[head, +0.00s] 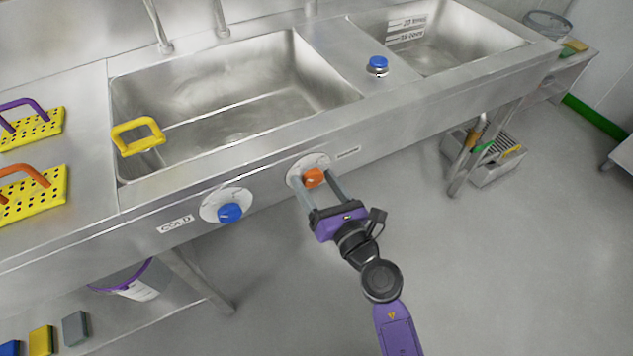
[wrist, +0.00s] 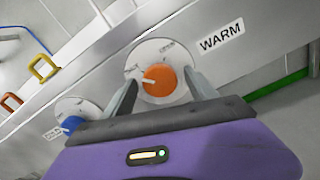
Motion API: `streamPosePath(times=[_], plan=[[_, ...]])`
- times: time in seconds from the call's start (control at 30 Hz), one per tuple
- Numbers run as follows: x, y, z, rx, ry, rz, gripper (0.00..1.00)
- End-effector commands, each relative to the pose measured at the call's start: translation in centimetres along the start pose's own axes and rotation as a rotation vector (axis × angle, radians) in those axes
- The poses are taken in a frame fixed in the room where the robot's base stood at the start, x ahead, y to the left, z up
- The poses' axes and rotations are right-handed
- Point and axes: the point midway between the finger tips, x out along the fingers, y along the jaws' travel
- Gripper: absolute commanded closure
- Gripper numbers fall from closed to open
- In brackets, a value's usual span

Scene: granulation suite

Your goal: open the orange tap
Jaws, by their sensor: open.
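The orange tap (head: 313,177) is a round knob on a pale disc on the sink's front panel, beside a label. In the wrist view the orange tap (wrist: 165,85) has a white pointer line aimed left, and the label reads WARM. My gripper (head: 318,182) is open, with one finger on each side of the knob. In the wrist view my gripper's fingers (wrist: 160,90) flank the knob; I cannot tell whether they touch it.
A blue tap (head: 230,213) labelled COLD is to the left on the same panel. A yellow handle (head: 138,137) stands at the left basin's edge. A blue-topped knob (head: 377,65) is on the deck between basins.

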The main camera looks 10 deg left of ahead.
Motion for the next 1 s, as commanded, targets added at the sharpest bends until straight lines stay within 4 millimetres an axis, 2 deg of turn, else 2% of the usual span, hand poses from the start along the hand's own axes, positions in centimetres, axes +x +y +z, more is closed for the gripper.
streamPosePath(times=[0.07,0.4,0.73,1.0], plan=[[-0.01,0.00,0.00,0.000,0.000,0.000,0.33],[-0.03,0.00,0.01,0.001,0.000,0.000,0.96],[-0.04,0.02,0.14,0.056,0.000,-0.001,0.96],[-0.05,0.06,0.27,0.237,0.001,-0.001,0.96]])
